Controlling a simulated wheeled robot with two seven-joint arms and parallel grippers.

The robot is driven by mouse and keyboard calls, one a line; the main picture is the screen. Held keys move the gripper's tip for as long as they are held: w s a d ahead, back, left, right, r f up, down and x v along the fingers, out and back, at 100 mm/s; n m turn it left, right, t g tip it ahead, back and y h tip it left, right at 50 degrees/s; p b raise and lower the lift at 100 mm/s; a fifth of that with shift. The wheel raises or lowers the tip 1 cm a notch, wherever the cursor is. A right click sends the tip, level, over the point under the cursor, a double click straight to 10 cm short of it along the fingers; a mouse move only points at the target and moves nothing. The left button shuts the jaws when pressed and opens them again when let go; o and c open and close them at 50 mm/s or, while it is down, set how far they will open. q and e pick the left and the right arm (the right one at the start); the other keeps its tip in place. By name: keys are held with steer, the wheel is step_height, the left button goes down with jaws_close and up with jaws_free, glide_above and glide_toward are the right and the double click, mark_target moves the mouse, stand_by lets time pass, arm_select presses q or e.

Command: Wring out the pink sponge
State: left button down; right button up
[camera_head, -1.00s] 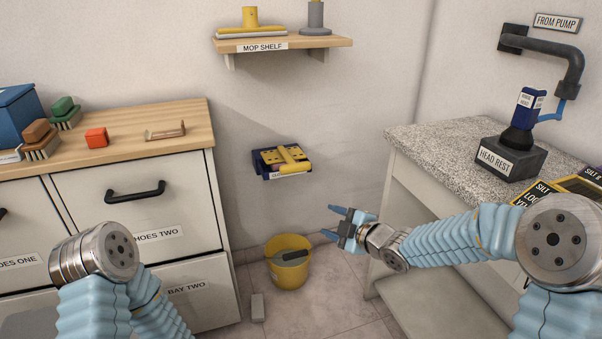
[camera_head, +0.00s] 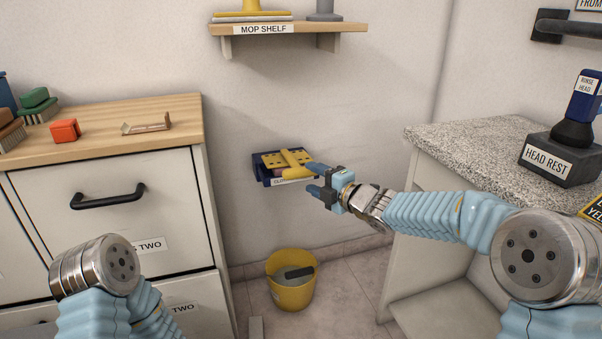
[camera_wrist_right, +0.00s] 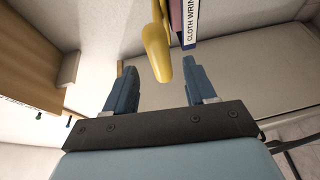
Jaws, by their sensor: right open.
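A wall-mounted cloth wringer (camera_head: 264,176) has a dark blue frame and a yellow lever (camera_head: 298,168). Its label and the lever's rounded end (camera_wrist_right: 157,55) show at the top of the right wrist view. My right gripper (camera_head: 315,181) is open and empty, just right of the wringer. In the wrist view the lever end lies ahead, between the lines of the two fingers, without clear contact. A dull pinkish strip (camera_wrist_right: 176,18) shows beside the lever; I cannot tell whether it is the pink sponge. My left arm shows at lower left, but its gripper is out of view.
A yellow bucket (camera_head: 291,293) with a dark-handled grey thing inside stands below on the floor. A wooden mop shelf (camera_head: 345,27) is above. Drawers with a wooden top (camera_head: 180,108) stand left, a granite counter (camera_head: 465,140) right.

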mark_target(305, 174)
steer(key=x, duration=0.5)
steer(key=shift+w+a, duration=0.15)
steer(key=shift+w, duration=0.1)
jaws_close()
